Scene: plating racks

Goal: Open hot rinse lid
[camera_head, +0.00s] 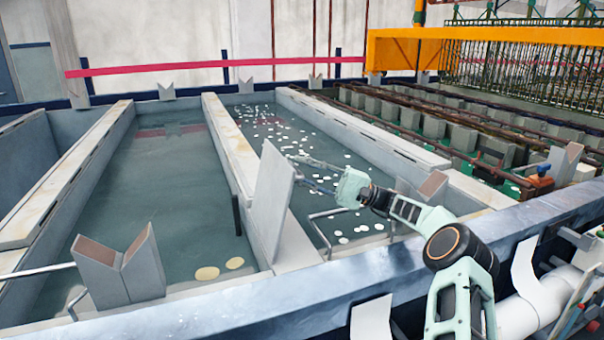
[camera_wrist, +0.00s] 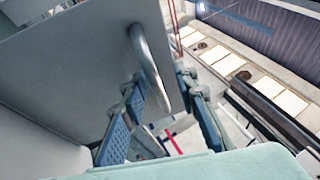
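The lid (camera_head: 268,200) is a flat grey panel standing steeply raised at the near end of a tank with white floating discs. It also fills the upper left of the wrist view (camera_wrist: 70,75), with a curved metal handle (camera_wrist: 148,55) on its face. My gripper (camera_head: 298,166) is beside the lid's upper right edge in the head view. In the wrist view my gripper (camera_wrist: 158,82) has its two blue-padded fingers apart, with the handle between them. I cannot tell whether either finger touches the handle. The lid's lower edge is partly hidden.
Dark water tanks (camera_head: 165,190) with pale walls lie left of the lid. A V-shaped grey support (camera_head: 122,265) stands front left, another (camera_head: 565,160) at right. A blue-grey rim (camera_head: 330,285) crosses the front. An orange rack frame (camera_head: 400,52) hangs at the back right.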

